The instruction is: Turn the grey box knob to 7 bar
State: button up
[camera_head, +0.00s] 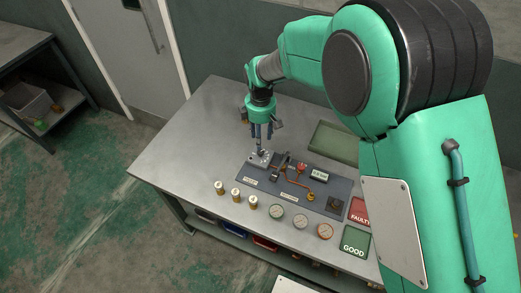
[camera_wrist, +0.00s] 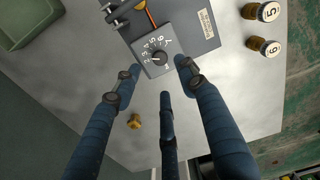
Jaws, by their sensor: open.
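The grey box (camera_head: 258,160) sits at the left end of the dark panel on the table. Its dark round knob shows in the wrist view (camera_wrist: 157,58), ringed by white numbers on the box face. The knob's exact setting is too small to read. My gripper (camera_head: 262,136) points down above the grey box in the head view. In the wrist view my gripper (camera_wrist: 160,78) has its fingers spread wide and empty. Two fingertips lie either side of the box and the third below it in the picture, all apart from the knob.
The dark panel (camera_head: 268,182) carries a red part, brass piping and a digital display (camera_head: 319,175). White-capped bottles (camera_head: 236,195) and round gauges (camera_head: 300,221) stand in front. A green tray (camera_head: 335,142) is behind; FAULTY (camera_head: 360,211) and GOOD (camera_head: 355,241) plates lie right. The table's left is clear.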

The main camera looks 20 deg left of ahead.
aim_at(261, 151)
notch_tip(261, 151, down, 8)
jog(key=shift+b, duration=0.45)
jog(key=shift+c, duration=0.5)
grip_shut()
